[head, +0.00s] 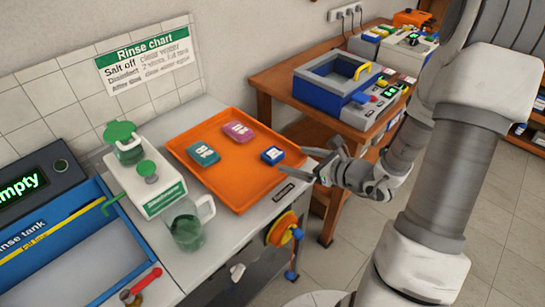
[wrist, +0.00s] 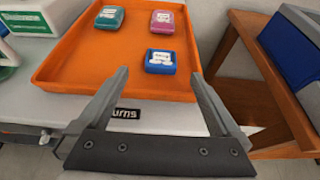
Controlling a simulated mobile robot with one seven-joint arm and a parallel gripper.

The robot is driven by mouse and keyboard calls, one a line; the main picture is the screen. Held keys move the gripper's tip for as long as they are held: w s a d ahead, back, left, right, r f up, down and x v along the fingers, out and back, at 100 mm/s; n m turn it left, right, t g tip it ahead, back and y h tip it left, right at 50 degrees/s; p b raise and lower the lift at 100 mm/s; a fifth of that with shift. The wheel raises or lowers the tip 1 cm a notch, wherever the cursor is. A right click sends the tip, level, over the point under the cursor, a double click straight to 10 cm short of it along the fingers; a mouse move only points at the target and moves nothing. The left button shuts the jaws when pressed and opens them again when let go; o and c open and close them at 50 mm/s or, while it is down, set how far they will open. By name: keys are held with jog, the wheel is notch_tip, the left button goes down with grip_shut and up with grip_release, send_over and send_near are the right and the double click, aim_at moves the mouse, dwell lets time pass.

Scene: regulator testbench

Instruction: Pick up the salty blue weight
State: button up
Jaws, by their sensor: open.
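The blue weight (head: 272,155) is a small block with a white label on top. It lies near the right corner of the orange tray (head: 222,190). In the wrist view the blue weight (wrist: 160,62) sits ahead of my gripper, roughly between the lines of its fingers. My gripper (head: 318,163) is open and empty, just outside the tray's right edge. In the wrist view my gripper's fingers (wrist: 162,85) are spread, with the fingertips near the tray's front rim. A teal weight (head: 203,153) and a pink weight (head: 239,131) lie farther back on the tray.
A white dispenser (head: 147,183) and a glass jug (head: 186,225) stand left of the tray. A blue rinse tank (head: 75,235) is at far left. A wooden table (head: 290,85) with a blue-grey device (head: 338,78) stands right, across a gap.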

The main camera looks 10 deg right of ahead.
aim_at(276, 154)
jog(key=x, duration=0.7)
jog(key=shift+d+f+b, duration=0.2)
jog(key=shift+f+b, duration=0.1)
jog(key=shift+b, duration=0.05)
jog(key=shift+w+a+f, duration=0.15)
jog(key=shift+w+a, duration=0.15)
jog(key=shift+w, duration=0.2)
grip_shut()
